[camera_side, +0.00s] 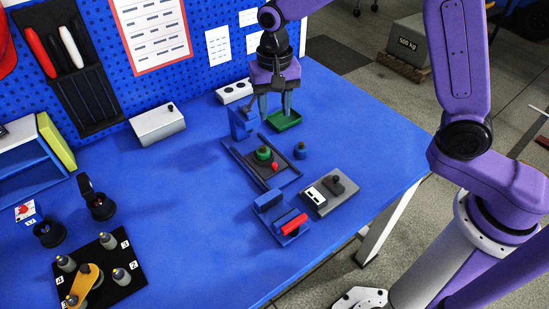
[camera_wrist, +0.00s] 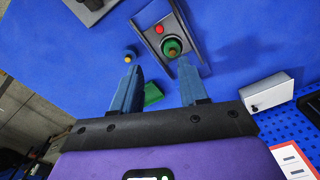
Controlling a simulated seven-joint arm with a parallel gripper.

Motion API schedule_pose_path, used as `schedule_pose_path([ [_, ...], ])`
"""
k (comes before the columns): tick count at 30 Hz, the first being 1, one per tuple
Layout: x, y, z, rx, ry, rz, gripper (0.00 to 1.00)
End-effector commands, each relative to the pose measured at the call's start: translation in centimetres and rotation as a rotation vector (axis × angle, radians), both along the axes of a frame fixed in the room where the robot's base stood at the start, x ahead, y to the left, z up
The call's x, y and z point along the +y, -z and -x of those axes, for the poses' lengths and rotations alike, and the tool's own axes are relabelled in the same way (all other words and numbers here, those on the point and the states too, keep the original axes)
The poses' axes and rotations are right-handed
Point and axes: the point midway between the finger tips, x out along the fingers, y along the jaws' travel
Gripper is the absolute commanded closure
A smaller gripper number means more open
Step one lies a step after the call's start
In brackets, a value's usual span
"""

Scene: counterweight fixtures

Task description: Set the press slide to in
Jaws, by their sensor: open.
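What looks like the press slide is a dark grey plate (camera_side: 284,172) in a blue-edged track on the blue table. It carries a green round piece (camera_side: 263,153) and a red knob (camera_side: 275,167). A blue upright block (camera_side: 241,123) stands at the track's far end. In the wrist view the green piece (camera_wrist: 172,47) and red knob (camera_wrist: 159,29) show beyond the fingertips. My gripper (camera_side: 275,115) is open and empty, pointing down above the table at the track's far side. It also shows in the wrist view (camera_wrist: 158,68). Nothing is between the fingers that I can make out.
A green tray (camera_side: 286,122) lies below my gripper. A grey box with a black knob (camera_side: 336,186) and a red-handled blue fixture (camera_side: 291,224) stand nearer. A white box (camera_side: 157,124) is by the pegboard.

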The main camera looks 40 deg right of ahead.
Motion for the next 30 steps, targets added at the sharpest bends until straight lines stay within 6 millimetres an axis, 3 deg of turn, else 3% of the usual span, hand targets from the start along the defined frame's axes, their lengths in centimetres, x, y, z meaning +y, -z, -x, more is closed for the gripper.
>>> schedule_pose_path([
  [5, 0.0, 1.9, 0.1, 0.004, 0.000, 0.002, 0.56],
  [24, 0.0, 13.6, 0.1, 0.006, -0.002, 0.003, 0.56],
  [30, 0.0, 16.1, 0.0, 0.003, -0.002, 0.002, 0.56],
])
